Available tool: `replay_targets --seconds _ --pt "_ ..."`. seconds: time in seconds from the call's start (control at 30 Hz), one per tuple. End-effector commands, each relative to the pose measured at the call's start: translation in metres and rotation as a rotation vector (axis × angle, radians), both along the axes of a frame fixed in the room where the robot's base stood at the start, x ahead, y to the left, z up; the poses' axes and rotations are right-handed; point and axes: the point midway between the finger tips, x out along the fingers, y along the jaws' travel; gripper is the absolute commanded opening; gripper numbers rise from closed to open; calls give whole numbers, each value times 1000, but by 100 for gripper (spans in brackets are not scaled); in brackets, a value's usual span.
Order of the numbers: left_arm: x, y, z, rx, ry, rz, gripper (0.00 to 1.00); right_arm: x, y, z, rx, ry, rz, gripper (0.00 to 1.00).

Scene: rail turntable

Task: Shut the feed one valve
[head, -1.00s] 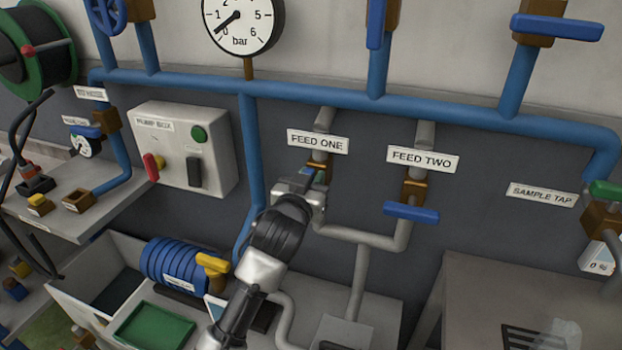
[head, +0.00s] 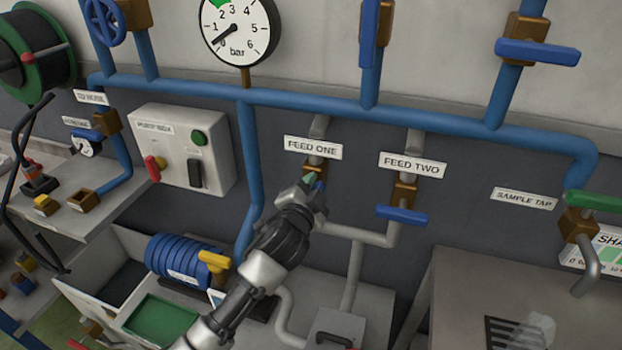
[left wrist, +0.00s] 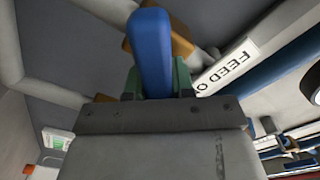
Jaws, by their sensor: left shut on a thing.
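The feed one valve sits under the FEED ONE label (head: 313,148). Its brown body (head: 314,167) shows just above my left gripper (head: 314,184). In the left wrist view the valve's blue lever (left wrist: 152,50) stands between the green fingers of my left gripper (left wrist: 155,82), which is shut on it. The brown valve body (left wrist: 180,38) is behind the lever there. In the head view my gripper and wrist hide most of the lever, so its exact angle to the pipe is hard to tell. My right gripper is not in view.
To the right, the FEED TWO valve has a blue lever (head: 401,215) lying crosswise. A grey pipe (head: 352,235) joins both feeds below. The pump box (head: 183,150) is at left, the gauge (head: 239,30) above. A grey bench (head: 450,290) stands at lower right.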

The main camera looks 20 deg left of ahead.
Motion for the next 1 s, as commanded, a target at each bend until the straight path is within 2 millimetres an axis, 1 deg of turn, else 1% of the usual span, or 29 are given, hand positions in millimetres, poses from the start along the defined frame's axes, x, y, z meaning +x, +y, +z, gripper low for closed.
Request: replay_targets --seconds 0.03,0.2,0.6,0.8,1.0 --pt "0 0 1 48 1 -1 0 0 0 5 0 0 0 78" --pt "0 -2 -1 209 -5 -1 0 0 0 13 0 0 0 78" --pt "0 -3 -7 539 -18 -1 0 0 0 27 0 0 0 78" --pt "0 -4 -8 642 -23 -1 0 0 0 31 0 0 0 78" --pt "0 -4 -10 697 -23 -1 0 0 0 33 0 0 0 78"
